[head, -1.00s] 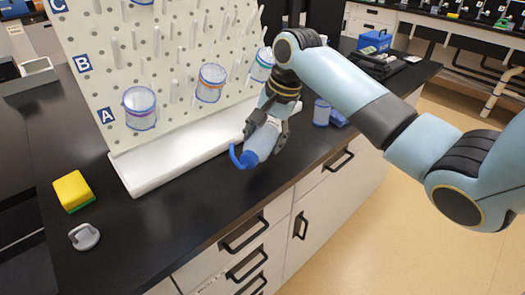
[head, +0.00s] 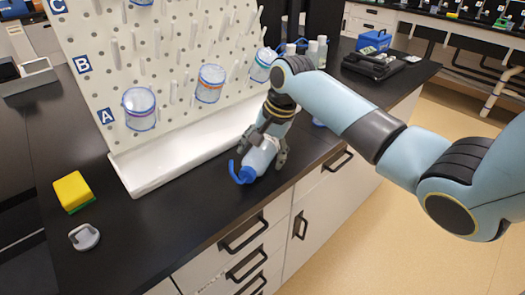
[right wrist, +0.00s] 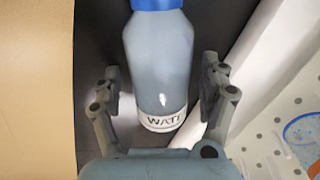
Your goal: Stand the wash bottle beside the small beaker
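The wash bottle (head: 262,156) has a pale body and a blue cap with a curved spout. It lies tilted over, cap toward the front left, at the black counter in front of the white tray. The right wrist view shows its body (right wrist: 158,65) and WATER label. My right gripper (head: 262,150) is around the bottle. Its fingers are spread, with visible gaps on both sides in the right wrist view (right wrist: 160,95). Clear beakers with coloured bands hang on the pegboard: purple (head: 139,108), orange (head: 210,83) and teal (head: 261,65). I cannot tell which is the small beaker. My left gripper is not in view.
The pegboard (head: 100,60) stands on a white tray (head: 150,176). A yellow and green sponge (head: 73,191) and a grey round object (head: 84,237) lie at the left. The counter's front edge is close to the bottle. A blue box (head: 374,41) stands further back.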

